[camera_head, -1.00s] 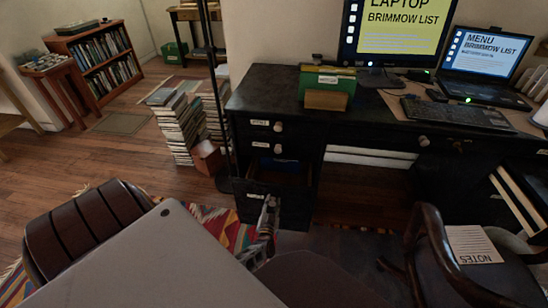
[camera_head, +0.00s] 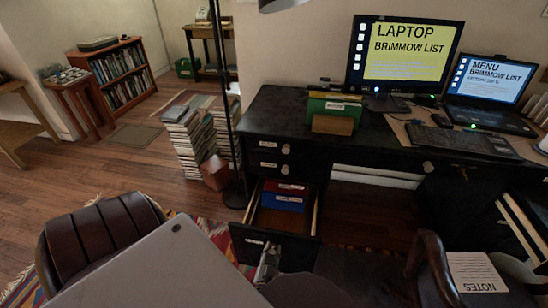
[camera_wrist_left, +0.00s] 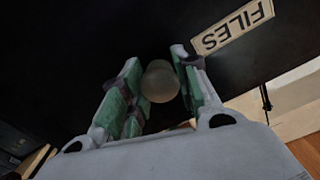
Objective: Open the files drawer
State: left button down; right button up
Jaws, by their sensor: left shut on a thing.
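The files drawer (camera_head: 240,236) is the lowest drawer at the left of the black desk. It stands well out, and a red folder (camera_head: 286,188) and a blue folder (camera_head: 282,203) show inside. Its FILES label (camera_wrist_left: 236,26) reads upside down in the left wrist view. My left gripper (camera_head: 268,262) is at the drawer's front. In the left wrist view its green-padded fingers are on either side of the round knob (camera_wrist_left: 160,84), shut on it. My right gripper is in neither view.
The black desk (camera_head: 275,115) carries a monitor, a laptop and a green file box (camera_head: 333,112). Two closed drawers are above the open one. A lamp pole (camera_head: 229,100) and stacked books (camera_head: 190,140) stand left of the desk. Chairs (camera_head: 90,232) flank the front.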

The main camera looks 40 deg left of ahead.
pick_arm(q)
jog(key=shift+v, duration=1.1)
jog(key=c, duration=1)
grip_release()
jog(key=shift+c, duration=0.2)
jog(key=shift+s+d, duration=0.1)
jog(key=v, duration=0.8)
jog(key=shift+d, duration=0.2)
jog(key=shift+f, duration=0.15)
jog(key=shift+x, duration=4.2)
